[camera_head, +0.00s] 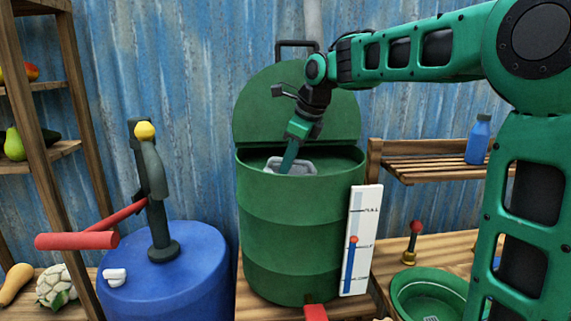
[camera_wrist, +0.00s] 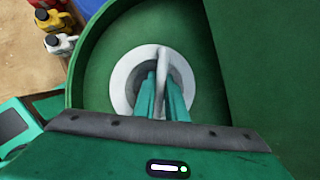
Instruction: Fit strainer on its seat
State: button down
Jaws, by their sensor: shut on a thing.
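The strainer (camera_head: 304,166) is a pale grey piece inside the open top of the green drum (camera_head: 285,225). In the wrist view the strainer (camera_wrist: 122,84) shows as a pale round rim with an upright handle (camera_wrist: 163,62) across its middle. My gripper (camera_head: 288,168) reaches down into the drum mouth, with its fingers (camera_wrist: 165,95) shut on that handle. The strainer lies inside the drum's wall, and its rim looks level. The seat is hidden, so I cannot tell whether the strainer touches it.
The drum's lid (camera_head: 290,105) stands open behind its mouth. A white level gauge (camera_head: 366,225) is on the drum's right side. A blue barrel (camera_head: 190,285) with a hand pump (camera_head: 152,180) stands left. A green basin (camera_head: 440,285) and blue bottle (camera_head: 479,140) are right.

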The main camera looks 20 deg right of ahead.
jog(key=c, duration=1.2)
grip_release()
jog(key=shift+r, duration=0.55)
jog(key=shift+r, duration=0.3)
jog(key=shift+r, duration=0.35)
jog(key=shift+r, duration=0.3)
jog(key=shift+r, duration=0.6)
jog(key=shift+r, duration=2.9)
